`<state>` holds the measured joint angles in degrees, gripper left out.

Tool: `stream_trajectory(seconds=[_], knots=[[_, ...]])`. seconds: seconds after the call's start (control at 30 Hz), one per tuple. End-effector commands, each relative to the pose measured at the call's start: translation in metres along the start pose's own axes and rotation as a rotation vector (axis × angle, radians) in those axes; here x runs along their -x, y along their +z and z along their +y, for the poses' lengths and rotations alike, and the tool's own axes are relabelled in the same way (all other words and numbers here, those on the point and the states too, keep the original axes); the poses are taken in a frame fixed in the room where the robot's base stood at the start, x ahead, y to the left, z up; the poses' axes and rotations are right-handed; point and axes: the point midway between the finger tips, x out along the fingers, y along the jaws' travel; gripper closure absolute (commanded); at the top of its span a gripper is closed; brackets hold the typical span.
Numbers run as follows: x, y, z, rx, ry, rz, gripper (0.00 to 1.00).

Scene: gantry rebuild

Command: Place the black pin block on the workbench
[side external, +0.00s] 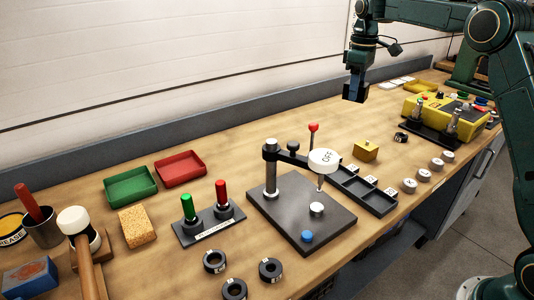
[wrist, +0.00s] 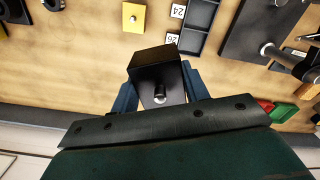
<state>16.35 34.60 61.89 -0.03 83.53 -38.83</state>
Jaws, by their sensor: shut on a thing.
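The black pin block (wrist: 155,62) is held in my gripper (wrist: 160,88). In the wrist view it sits between the two blue fingers, with its small metal pin showing on the near face. In the side external view my gripper (side external: 355,86) hangs in the air over the back of the wooden workbench (side external: 222,140), pointing down. The block shows there only as a dark shape between the fingers, hard to tell apart from them. There is a clear gap between it and the bench top.
A yellow knobbed block (side external: 366,151) and a dark compartment tray (side external: 362,189) stand in front of my gripper. The black plate (side external: 330,219) with its post and OFF arm is nearer. A yellow box (side external: 423,108) stands to the right. Bare wood lies left of the yellow block.

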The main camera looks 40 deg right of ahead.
Motion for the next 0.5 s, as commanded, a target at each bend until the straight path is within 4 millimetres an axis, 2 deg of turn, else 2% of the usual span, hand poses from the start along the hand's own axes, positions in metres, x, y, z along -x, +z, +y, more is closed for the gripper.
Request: stream_trajectory(seconds=[0.03,0.2,0.5], knots=[[0.001,0.014,0.015,-0.038,0.001,0.001,0.89],[0.001,0.058,0.056,-0.147,0.002,0.002,0.89],[0.001,0.135,0.110,-0.318,0.002,0.002,0.89]])
